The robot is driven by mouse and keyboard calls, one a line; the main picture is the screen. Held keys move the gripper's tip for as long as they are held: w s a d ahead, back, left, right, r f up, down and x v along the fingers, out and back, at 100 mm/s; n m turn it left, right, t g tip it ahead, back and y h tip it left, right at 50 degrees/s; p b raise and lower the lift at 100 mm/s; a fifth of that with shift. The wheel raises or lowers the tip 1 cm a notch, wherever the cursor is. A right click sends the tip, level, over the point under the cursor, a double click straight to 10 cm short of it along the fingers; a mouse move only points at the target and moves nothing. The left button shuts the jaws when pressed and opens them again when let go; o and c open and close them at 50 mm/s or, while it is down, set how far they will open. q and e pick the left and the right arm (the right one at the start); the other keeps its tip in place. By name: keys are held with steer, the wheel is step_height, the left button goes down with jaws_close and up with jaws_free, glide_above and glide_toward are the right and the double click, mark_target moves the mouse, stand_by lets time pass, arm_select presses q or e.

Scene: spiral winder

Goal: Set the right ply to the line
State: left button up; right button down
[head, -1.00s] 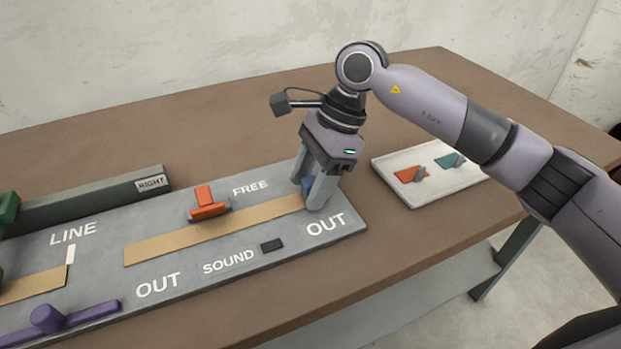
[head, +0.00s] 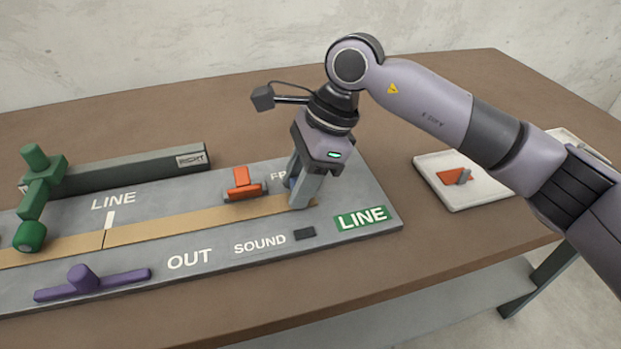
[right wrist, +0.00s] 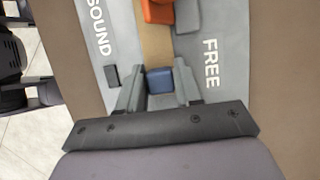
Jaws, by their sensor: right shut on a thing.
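The right ply (head: 200,222) is a tan strip lying flat on the grey board. Its left end meets the left ply (head: 60,250) at a thin seam just below the white line mark (head: 110,220). My right gripper (head: 300,192) is shut on a blue block (right wrist: 160,80) at the strip's right end. The block is mostly hidden behind the fingers in the head view. The sign (head: 362,218) at the board's right end reads LINE on green. My left gripper is not in view.
An orange-handled clamp (head: 242,182) stands by the right ply near FREE. A green lever (head: 35,200), a purple handle (head: 90,283) and a dark bar marked RIGHT (head: 130,172) are on the left. A white tray (head: 490,190) holds an orange piece.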

steer(key=shift+a, duration=0.25)
steer(key=c, duration=0.8)
jaws_free()
steer(key=shift+a, duration=0.1)
steer(key=shift+c, duration=0.2)
steer(key=shift+r, duration=0.1)
steer(key=v, duration=0.7)
